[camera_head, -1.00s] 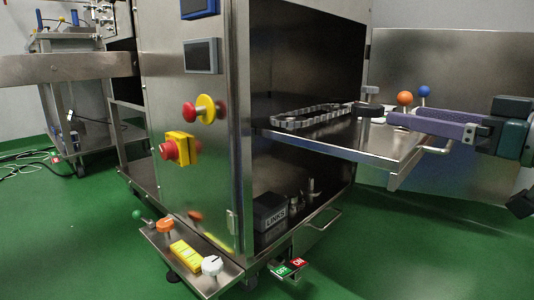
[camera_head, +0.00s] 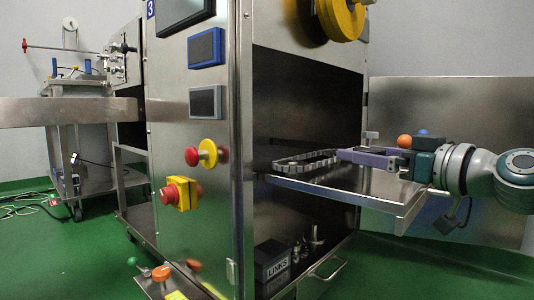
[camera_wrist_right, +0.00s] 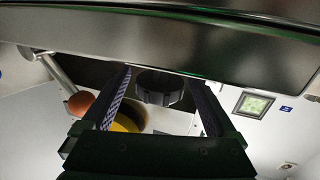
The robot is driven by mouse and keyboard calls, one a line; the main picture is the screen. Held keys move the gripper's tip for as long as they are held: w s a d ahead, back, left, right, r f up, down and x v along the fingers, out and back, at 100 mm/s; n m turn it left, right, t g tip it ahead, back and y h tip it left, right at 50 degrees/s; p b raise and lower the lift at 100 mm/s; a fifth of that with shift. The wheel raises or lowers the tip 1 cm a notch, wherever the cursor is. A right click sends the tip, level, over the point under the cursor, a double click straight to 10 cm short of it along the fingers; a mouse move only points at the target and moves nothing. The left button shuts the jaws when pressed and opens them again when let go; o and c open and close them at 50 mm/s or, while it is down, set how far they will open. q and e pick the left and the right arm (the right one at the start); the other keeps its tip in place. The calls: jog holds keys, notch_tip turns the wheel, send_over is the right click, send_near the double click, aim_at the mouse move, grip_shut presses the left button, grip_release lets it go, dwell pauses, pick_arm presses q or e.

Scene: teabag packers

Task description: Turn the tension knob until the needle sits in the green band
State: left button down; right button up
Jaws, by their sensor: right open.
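My right gripper (camera_head: 342,156) reaches in from the right over the steel shelf, its purple fingers pointing left. In the right wrist view its two fingers (camera_wrist_right: 161,92) are open. A dark ribbed round knob (camera_wrist_right: 160,88) shows between them beyond the fingertips, with no clear contact; I cannot tell for sure that it is the tension knob. A small square panel with a green face (camera_wrist_right: 254,104) is to the right there; no needle can be made out. No needle gauge is readable in the head view. My left gripper is out of view.
The steel shelf (camera_head: 375,197) carries a chain loop (camera_head: 305,161). Orange (camera_head: 404,141) and blue (camera_head: 424,133) balls stand behind my right gripper. A yellow wheel (camera_head: 342,18) is above. The cabinet front bears a red button on a yellow box (camera_head: 180,193). A LINKS box (camera_head: 272,262) sits below.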

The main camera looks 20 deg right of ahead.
jog(key=shift+c, duration=0.3)
jog(key=c, duration=1.3)
jog(key=m+h+p, duration=0.2)
jog(key=h+p, duration=0.1)
jog(key=p, duration=0.2)
jog(key=m+h+p, duration=0.2)
jog(key=h+p, duration=0.1)
jog(key=p, duration=0.2)
jog(key=m+g+h+p, duration=0.1)
jog(key=m+h+p, duration=0.1)
jog(key=h+p, duration=0.1)
jog(key=shift+a+r+p, duration=0.1)
jog(key=shift+r+p, duration=0.25)
jog(key=shift+p, duration=0.55)
jog(key=m+h, duration=0.1)
jog(key=m+g+h+p, duration=0.1)
jog(key=shift+f+h, duration=0.25)
jog(key=shift+h, duration=0.15)
jog(key=m+g+h, duration=0.2)
jog(key=shift+f+h+b, duration=0.2)
jog(key=shift+h+b, duration=0.15)
jog(key=shift+h, duration=0.05)
jog(key=shift+m+g+h+b, duration=0.5)
jog(key=shift+m+g+h, duration=0.35)
jog(key=shift+g, duration=0.25)
jog(key=shift+g+h, duration=0.25)
jog(key=shift+g, duration=0.05)
